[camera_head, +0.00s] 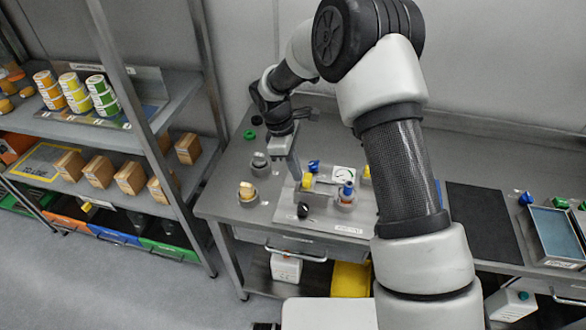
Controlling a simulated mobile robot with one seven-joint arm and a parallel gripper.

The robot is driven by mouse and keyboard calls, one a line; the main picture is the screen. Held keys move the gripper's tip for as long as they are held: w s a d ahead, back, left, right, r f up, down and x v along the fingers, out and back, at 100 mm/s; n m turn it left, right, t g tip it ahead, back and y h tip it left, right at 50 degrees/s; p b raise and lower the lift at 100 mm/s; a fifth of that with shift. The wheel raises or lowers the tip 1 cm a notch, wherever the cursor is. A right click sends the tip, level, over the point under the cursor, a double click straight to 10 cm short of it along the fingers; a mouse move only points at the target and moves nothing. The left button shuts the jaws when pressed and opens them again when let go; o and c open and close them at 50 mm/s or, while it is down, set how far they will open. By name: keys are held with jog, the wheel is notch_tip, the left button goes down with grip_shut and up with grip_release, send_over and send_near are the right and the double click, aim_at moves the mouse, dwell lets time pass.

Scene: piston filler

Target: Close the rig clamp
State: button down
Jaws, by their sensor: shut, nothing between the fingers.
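The rig (340,222) is a light grey plate with fittings on the workbench. It bears a yellow part (307,182), a blue knob (314,166), a blue-topped cylinder (347,190), a black ball knob (303,210) and a small white dial (343,174). I cannot tell for sure which fitting is the clamp, or whether it is open. My gripper (296,176) is shut and empty, pointing down at the rig's back left, close to the yellow part. Whether it touches the rig is unclear. My arm hides the rig's right side.
Two round fittings (247,192) stand left of the rig. A green ring (249,134) lies at the bench's back left. A shelf (120,135) with cans and boxes stands left. A black mat (482,225) and a blue-lined tray (555,236) lie right.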

send_over(325, 189)
jog(key=a, duration=0.2)
jog(key=shift+w+d, duration=0.2)
jog(key=shift+w, duration=0.05)
jog(key=shift+d, duration=0.1)
jog(key=a+v, duration=0.1)
jog(key=v, duration=1.7)
jog(key=s+d+r+m+t, duration=0.1)
jog(key=s+d+r+m, duration=0.25)
jog(key=r, duration=0.25)
jog(key=s+d+r+m+t+y, duration=0.1)
jog(key=s+d+m, duration=0.3)
jog(key=s, duration=0.7)
jog(key=s+d+r+m+t+y, duration=0.1)
jog(key=s+d+r+m+t, duration=0.3)
jog(key=s+m, duration=0.4)
jog(key=s+d, duration=0.1)
jog(key=s, duration=0.2)
jog(key=shift+d+r+y, duration=0.2)
jog(key=shift+d+y, duration=0.1)
jog(key=shift+y, duration=0.1)
